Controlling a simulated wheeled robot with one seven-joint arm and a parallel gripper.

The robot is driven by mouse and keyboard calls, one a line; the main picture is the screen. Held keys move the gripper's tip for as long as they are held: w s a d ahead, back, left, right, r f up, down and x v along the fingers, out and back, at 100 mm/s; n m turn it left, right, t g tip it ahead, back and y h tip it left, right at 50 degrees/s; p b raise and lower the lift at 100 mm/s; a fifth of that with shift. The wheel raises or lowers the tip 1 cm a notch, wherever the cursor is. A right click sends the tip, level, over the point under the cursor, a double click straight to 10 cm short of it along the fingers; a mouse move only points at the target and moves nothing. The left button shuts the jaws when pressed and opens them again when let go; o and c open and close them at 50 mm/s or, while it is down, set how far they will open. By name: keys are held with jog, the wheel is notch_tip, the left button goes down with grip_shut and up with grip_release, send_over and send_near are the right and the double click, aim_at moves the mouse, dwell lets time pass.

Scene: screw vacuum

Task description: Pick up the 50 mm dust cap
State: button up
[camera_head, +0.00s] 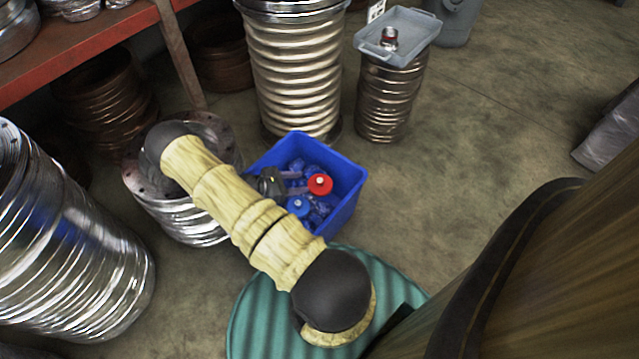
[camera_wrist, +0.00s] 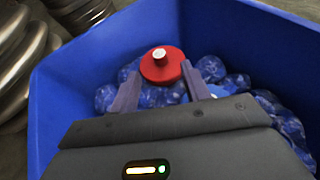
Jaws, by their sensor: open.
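A round red cap (camera_head: 320,188) with a pale knob lies on top of the contents of the blue bin (camera_head: 345,205). It also shows in the wrist view (camera_wrist: 153,73). A blue cap (camera_head: 298,208) with a pale knob lies nearer and to the left of the red one. I cannot read a size on either cap. My gripper (camera_head: 305,182) is open and empty inside the bin. In the wrist view its two fingertips (camera_wrist: 160,72) stand to the left and right of the red cap. I cannot tell whether they touch it. My gripper's body mostly hides the blue cap there.
Crumpled clear-blue wrapping (camera_wrist: 285,120) fills the bin around the caps. The bin walls (camera_wrist: 75,60) rise around my gripper. A silver corrugated drum (camera_head: 300,70) stands behind the bin. A grey tray (camera_head: 415,30) sits on a smaller drum.

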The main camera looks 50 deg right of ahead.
aim_at(318, 181)
jog(key=shift+s+d+f, duration=0.2)
jog(key=shift+d, duration=0.2)
jog(key=shift+f, duration=0.1)
jog(key=b+x, duration=0.3)
jog(key=x, duration=0.2)
jog(key=shift+d+f, duration=0.2)
jog(key=shift+d, duration=0.05)
jog(key=shift+s+d, duration=0.15)
jog(key=shift+d, duration=0.1)
grip_shut()
